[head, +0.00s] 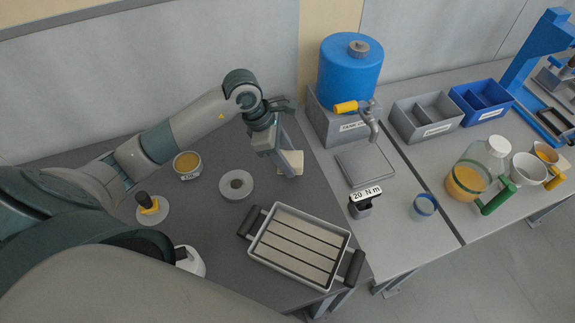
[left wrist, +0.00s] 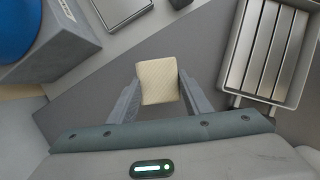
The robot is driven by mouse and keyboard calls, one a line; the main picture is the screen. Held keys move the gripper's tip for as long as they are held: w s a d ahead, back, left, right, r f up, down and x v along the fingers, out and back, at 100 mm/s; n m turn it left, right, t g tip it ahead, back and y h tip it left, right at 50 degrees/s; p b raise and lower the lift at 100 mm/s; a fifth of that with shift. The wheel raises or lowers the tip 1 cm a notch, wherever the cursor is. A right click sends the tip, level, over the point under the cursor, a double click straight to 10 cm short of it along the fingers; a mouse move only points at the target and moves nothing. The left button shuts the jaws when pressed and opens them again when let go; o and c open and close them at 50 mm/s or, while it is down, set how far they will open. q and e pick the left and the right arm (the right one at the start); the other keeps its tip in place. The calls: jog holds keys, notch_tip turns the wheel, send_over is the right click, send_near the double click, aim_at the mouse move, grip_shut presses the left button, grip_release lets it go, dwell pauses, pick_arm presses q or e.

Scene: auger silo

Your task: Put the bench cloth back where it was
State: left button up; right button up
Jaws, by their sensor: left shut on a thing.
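The bench cloth is a small cream, folded-looking pad (head: 291,160) near the right part of the dark grey bench top, left of the blue tank's stand. In the left wrist view the cloth (left wrist: 158,80) sits between the two grey fingers. My left gripper (head: 284,165) points down and is shut on the cloth, with a finger hiding part of it in the head view. I cannot tell whether the cloth touches the bench or hangs just above it. My right gripper is not in view.
A slatted tray (head: 300,246) with dark handles stands in front of the cloth. Bare bench lies between the cloth and tray.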

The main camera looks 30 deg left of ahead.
pick_arm(q)
notch_tip(320, 180, down, 4)
jog(key=shift+r+b, duration=0.15)
jog(key=shift+b, duration=0.55)
jog(key=o, duration=1)
